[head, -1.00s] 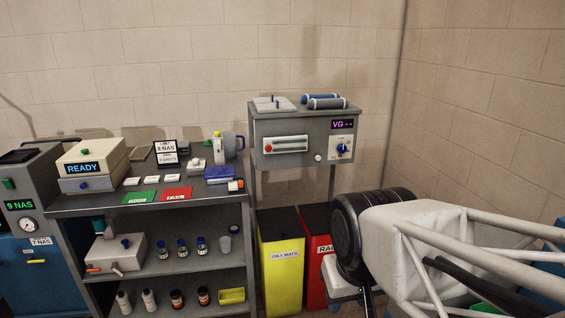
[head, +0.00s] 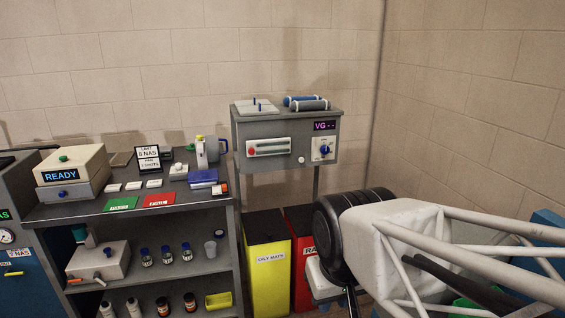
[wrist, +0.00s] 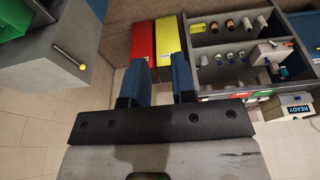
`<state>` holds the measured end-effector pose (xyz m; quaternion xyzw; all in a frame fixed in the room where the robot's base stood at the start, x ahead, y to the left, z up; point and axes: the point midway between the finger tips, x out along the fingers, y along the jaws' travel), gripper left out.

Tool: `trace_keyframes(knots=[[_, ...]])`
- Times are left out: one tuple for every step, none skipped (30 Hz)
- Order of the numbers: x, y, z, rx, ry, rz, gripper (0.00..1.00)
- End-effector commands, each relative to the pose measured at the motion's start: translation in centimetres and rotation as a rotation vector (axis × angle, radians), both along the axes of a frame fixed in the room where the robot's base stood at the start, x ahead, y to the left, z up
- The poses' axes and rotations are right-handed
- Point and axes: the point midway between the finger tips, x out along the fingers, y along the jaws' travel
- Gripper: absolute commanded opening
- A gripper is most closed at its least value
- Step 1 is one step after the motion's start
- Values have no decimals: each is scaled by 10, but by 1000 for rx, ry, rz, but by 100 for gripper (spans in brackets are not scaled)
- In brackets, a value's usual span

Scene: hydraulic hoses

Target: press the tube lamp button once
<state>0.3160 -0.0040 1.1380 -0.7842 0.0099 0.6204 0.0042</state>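A grey wall-side cabinet (head: 285,145) carries a white panel (head: 268,148) with a horizontal tube and a small red end piece (head: 251,152). A small round white button (head: 301,160) sits at the cabinet's lower front, right of the panel. I cannot tell for sure which of these is the tube lamp button. My gripper shows in the wrist view (wrist: 159,72) with two blue fingers apart and nothing between them. It points toward the bins and shelf, well away from the cabinet front. In the head view my arm is at the lower right, and the fingers are mostly hidden.
A blue knob (head: 324,150) and VG display (head: 324,126) are on the cabinet's right. Yellow (head: 267,270) and red (head: 299,225) bins stand below. A bench (head: 130,205) with a READY unit (head: 72,170), bottles and cards is at left. Space before the cabinet looks clear.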

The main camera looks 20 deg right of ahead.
Motion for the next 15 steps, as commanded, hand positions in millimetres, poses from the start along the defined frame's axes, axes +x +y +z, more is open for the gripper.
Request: trace_keyframes(knots=[[0, 0, 0, 0, 0, 0, 16], [0, 0, 0, 0, 0, 0, 12], [0, 0, 0, 0, 0, 0, 6], [0, 0, 0, 0, 0, 0, 1], [0, 0, 0, 0, 0, 0, 0], [0, 0, 0, 0, 0, 0, 0], [0, 0, 0, 0, 0, 0, 0], [0, 0, 0, 0, 0, 0, 0], [0, 0, 0, 0, 0, 0, 0], [0, 0, 0, 0, 0, 0, 0], [0, 0, 0, 0, 0, 0, 0], [0, 0, 0, 0, 0, 0, 0], [0, 0, 0, 0, 0, 0, 0], [0, 0, 0, 0, 0, 0, 0], [0, 0, 0, 0, 0, 0, 0]])
